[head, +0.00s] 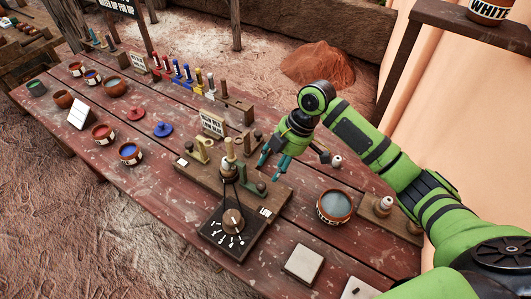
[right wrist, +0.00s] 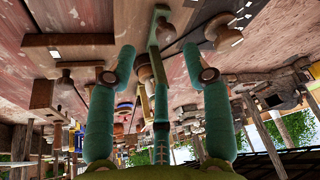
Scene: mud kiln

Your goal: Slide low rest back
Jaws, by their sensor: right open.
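A long dark wooden board (head: 188,166) lies on the table, with a small sign near its right end that seems to read LOW (head: 266,212). A green rest (head: 254,184) stands on the board close to that sign, and a yellow rest (head: 201,152) stands further left. My right gripper (head: 271,166) is open and empty, just above and behind the green rest, pointing down at the board. In the right wrist view its teal fingers (right wrist: 157,62) are spread, with a green upright part (right wrist: 158,28) seen between them. Contact cannot be told. My left gripper is not in view.
A black dial plate (head: 213,240) with a knob stands in front of the board. A bowl of grey liquid (head: 334,206) is to the right, and a pale tile (head: 302,263) lies at front.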

